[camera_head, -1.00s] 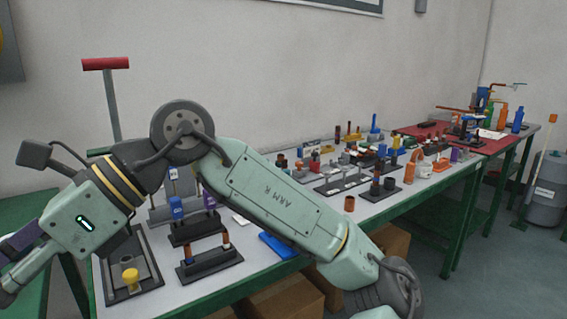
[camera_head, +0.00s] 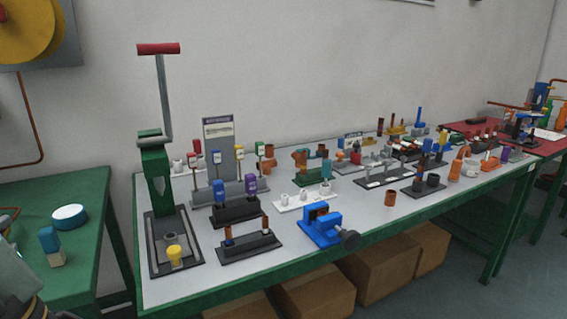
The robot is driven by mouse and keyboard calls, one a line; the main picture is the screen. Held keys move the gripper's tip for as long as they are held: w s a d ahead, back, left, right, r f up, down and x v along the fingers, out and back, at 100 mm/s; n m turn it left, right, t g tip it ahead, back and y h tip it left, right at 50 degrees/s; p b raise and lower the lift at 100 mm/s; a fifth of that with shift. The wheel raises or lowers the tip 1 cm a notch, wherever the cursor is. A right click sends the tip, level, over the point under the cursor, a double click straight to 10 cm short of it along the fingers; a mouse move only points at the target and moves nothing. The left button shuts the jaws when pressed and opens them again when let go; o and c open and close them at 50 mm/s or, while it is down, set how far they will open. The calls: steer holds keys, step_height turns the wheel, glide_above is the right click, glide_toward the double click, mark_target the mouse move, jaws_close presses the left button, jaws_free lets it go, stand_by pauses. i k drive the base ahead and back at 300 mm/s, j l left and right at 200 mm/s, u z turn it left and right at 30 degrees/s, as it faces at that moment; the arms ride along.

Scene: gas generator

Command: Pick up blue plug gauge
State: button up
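A blue-topped piece (camera_head: 219,192) stands upright beside a purple-topped piece (camera_head: 250,187) in a black holder (camera_head: 237,211) on the grey bench. It looks like a plug gauge, but I cannot tell for sure. Another small piece, blue on top and pale below (camera_head: 48,239), stands on the green table at the left. I cannot tell which of the two is the blue plug gauge. Only a piece of my arm shows at the lower left edge, near that green table. My gripper is out of the picture, so its fingers and anything in them are hidden.
A lever press with a red handle (camera_head: 158,48) stands at the bench's left end. A blue vise (camera_head: 322,228) is near the front edge. A round white-and-blue item (camera_head: 69,216) lies on the green table (camera_head: 75,272). Cardboard boxes (camera_head: 380,266) stand under the bench.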

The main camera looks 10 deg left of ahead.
mark_target(218, 186)
steer(key=i+j+z, duration=0.15)
steer(key=j, duration=0.2)
steer(key=j+z, duration=0.15)
steer(key=j, duration=0.15)
steer(key=k+j+z, duration=0.35)
steer(key=j, duration=0.15)
steer(key=k+j+z, duration=0.4)
steer(key=i+j, duration=0.2)
steer(key=i+j+z, duration=0.1)
steer(key=j, duration=0.25)
steer(key=i+j, duration=0.3)
steer(key=i, duration=0.25)
